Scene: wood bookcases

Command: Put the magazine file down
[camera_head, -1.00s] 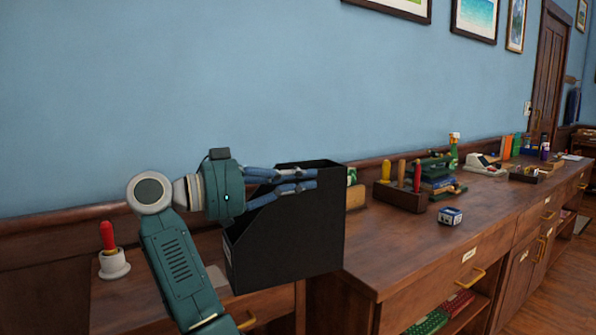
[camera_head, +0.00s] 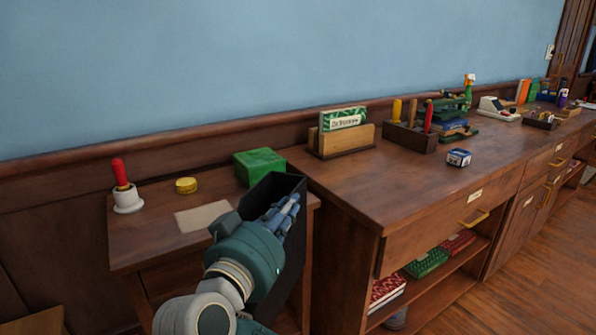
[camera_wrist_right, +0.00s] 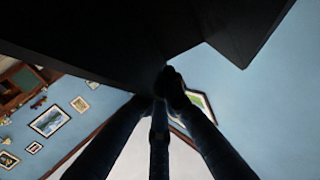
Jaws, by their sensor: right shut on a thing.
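The black magazine file (camera_head: 292,262) is in my right gripper (camera_head: 285,210), in front of the right side of the lower wooden cabinet. The gripper is shut on it, and my wrist covers part of the file in the head view. In the right wrist view the dark file (camera_wrist_right: 130,35) fills the top, with the fingers (camera_wrist_right: 165,85) reaching up to it. The file looks tilted in the head view. I cannot tell whether it touches the cabinet. My left gripper is not in view.
The lower cabinet top (camera_head: 150,235) holds a red-handled bell (camera_head: 122,185), a yellow tin (camera_head: 186,185), a green box (camera_head: 259,166) and a paper sheet (camera_head: 203,216). The higher counter (camera_head: 370,185) holds a letter holder (camera_head: 342,140) and a tool block (camera_head: 410,136). Its front left area is clear.

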